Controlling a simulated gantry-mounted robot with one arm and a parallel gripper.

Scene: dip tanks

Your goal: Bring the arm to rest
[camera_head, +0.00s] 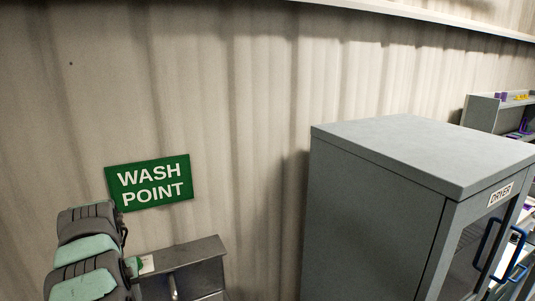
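Grey and mint-green links of my arm (87,255) show at the lower left, in front of the wall and beside a metal fixture. The arm is cut off by the bottom edge of the picture. My gripper is not in view, so its fingers and anything in them cannot be seen.
A grey cabinet labelled DRYER (375,215) with a blue door handle (487,245) fills the right. A green WASH POINT sign (150,183) hangs on the corrugated wall (240,90). The metal fixture (195,253) stands below it. Grey shelving (484,113) is at the far right.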

